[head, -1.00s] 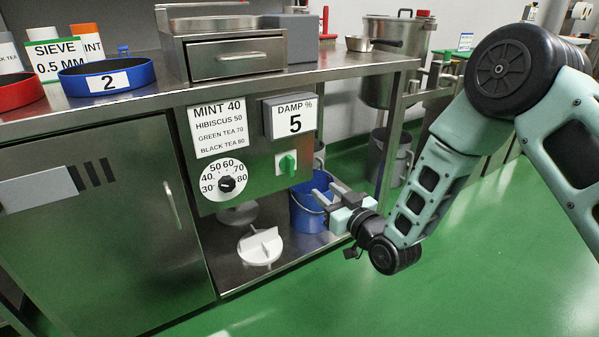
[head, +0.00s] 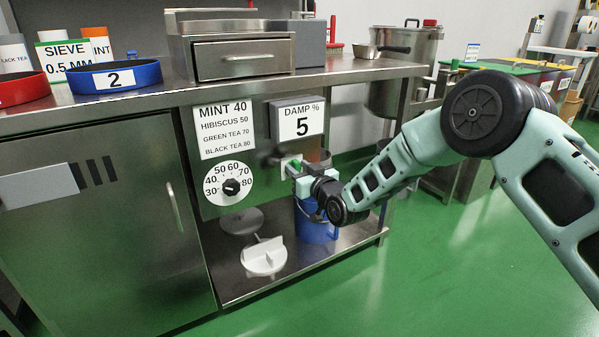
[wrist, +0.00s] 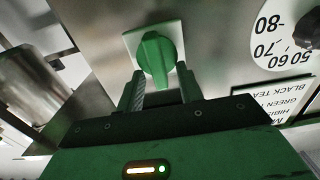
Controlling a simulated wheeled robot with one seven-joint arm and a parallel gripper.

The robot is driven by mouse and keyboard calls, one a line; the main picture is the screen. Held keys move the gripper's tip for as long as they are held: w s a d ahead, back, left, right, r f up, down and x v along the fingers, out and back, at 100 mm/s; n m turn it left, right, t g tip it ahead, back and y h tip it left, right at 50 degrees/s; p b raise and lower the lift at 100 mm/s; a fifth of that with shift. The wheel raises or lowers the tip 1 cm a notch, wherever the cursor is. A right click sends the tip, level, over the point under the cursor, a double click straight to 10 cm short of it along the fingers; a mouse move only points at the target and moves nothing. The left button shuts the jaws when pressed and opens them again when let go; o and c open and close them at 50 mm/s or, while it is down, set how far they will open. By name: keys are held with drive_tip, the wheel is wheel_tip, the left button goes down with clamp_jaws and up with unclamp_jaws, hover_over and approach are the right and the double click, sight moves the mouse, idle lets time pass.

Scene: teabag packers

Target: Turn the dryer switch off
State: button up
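The dryer switch is a green knob (wrist: 156,58) on a white square plate (wrist: 132,42), set in the steel panel. In the wrist view the knob's long grip runs nearly upright. My gripper (wrist: 160,78) is open, with one finger on each side of the knob's near end. A gap shows beside the fingers, and I cannot tell whether either touches the knob. In the head view my gripper (head: 287,166) is at the panel below the damp display (head: 299,120), which reads 5, and hides most of the switch.
The temperature dial (head: 232,187) and the tea list (head: 224,132) are left of the switch. The steel counter edge (head: 340,74) overhangs above. Green floor is clear at right.

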clamp_jaws()
drive_tip(key=shift+n, duration=0.3)
drive_tip(key=shift+s+a+f+n+b, duration=0.15)
drive_tip(key=shift+a+f+n+b, duration=0.15)
drive_tip(key=shift+n, duration=2.55)
drive_tip(key=shift+s+a+f+n+b, duration=0.2)
drive_tip(key=shift+n+b, duration=0.25)
drive_tip(key=shift+n, duration=2.45)
drive_tip(key=shift+s+a+f+n+b, duration=0.1)
drive_tip(key=shift+a+f+n+b, duration=0.2)
drive_tip(key=shift+n, duration=2.55)
drive_tip(key=shift+d, duration=0.1)
drive_tip(key=shift+f, duration=0.1)
